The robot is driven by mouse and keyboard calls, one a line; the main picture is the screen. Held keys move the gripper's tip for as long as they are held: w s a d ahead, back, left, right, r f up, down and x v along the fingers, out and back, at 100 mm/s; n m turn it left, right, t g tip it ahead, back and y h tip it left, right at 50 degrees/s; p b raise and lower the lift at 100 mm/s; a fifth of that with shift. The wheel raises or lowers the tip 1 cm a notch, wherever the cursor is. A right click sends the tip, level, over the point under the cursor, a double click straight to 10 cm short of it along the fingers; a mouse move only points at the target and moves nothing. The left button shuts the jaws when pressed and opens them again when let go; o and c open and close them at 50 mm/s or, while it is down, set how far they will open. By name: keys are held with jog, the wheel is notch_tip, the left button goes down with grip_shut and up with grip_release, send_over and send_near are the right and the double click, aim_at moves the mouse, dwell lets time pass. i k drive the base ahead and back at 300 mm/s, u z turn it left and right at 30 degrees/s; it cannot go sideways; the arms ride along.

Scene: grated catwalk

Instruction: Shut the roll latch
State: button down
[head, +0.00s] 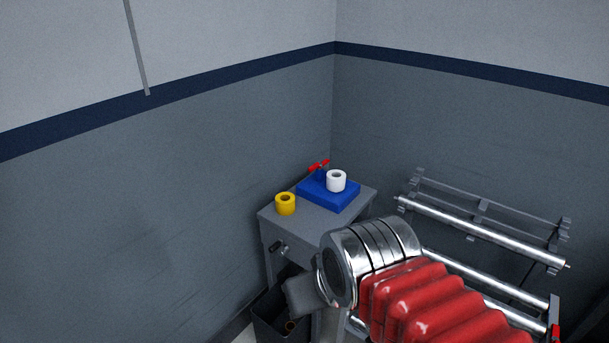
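A rack (483,207) with bright metal bars stands against the right wall. A small red part (555,331) shows at the rack's lower right end, cut by the frame edge; it may be the roll latch, but its state cannot be told. My arm, with a red ribbed sleeve and a metal wrist, reaches in from the lower right and covers part of the rack. My gripper (304,296) shows as a grey, partly hidden shape beyond the wrist, in front of the small table and above a dark bin. Its fingers cannot be made out. It is apart from the red part.
A grey table (322,218) stands near the corner. On it are a yellow roll (285,204) and a blue base (343,198) with a white roll (336,181) and a red-handled piece (319,165). A dark open bin (272,327) stands below. Walls close off the back.

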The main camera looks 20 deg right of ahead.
aim_at(318, 166)
jog(key=z, duration=0.05)
jog(key=i, duration=1)
jog(key=u, duration=0.1)
